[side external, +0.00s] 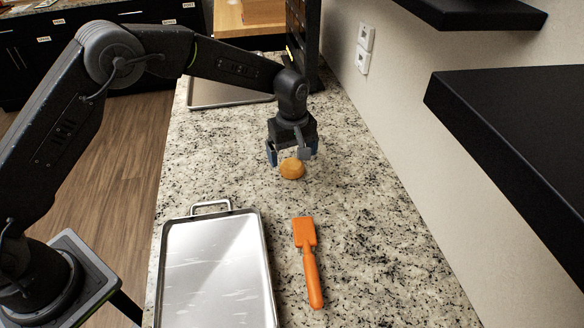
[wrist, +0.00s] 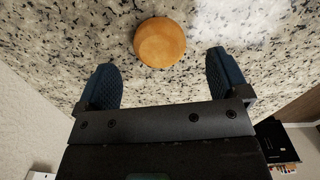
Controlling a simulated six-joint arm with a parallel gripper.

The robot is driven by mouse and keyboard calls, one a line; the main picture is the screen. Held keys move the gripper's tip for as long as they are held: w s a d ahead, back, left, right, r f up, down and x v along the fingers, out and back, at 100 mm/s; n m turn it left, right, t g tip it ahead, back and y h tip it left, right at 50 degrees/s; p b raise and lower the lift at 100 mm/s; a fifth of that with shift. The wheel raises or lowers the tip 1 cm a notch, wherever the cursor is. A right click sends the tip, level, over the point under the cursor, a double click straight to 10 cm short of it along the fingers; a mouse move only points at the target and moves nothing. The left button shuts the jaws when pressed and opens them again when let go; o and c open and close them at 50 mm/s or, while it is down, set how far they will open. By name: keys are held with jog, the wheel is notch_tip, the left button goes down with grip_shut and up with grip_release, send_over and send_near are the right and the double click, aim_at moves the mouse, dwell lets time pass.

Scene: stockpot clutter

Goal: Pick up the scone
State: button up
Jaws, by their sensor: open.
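The scone (side external: 292,168) is a small round golden-brown piece on the speckled granite counter, below my gripper in the side external view. It also shows in the wrist view (wrist: 160,42), at the top middle, lying a little beyond the fingertips and between their lines. My gripper (side external: 291,155) points down at the scone with its blue fingers apart. In the wrist view the two fingers (wrist: 162,70) are spread wide with nothing between them. I see no contact with the scone.
An orange-handled spatula-like tool (side external: 309,262) lies on the counter (side external: 370,240) nearer the camera. A metal tray (side external: 215,270) with a handle lies left of it. Another tray (side external: 230,93) lies at the back. A wall with black shelves (side external: 520,130) borders the right side.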

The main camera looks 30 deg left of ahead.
aim_at(293, 165)
notch_tip(293, 165, down, 4)
jog(key=shift+f, duration=0.25)
jog(key=shift+c, duration=0.3)
jog(key=shift+w, duration=0.1)
jog(key=c, duration=0.9)
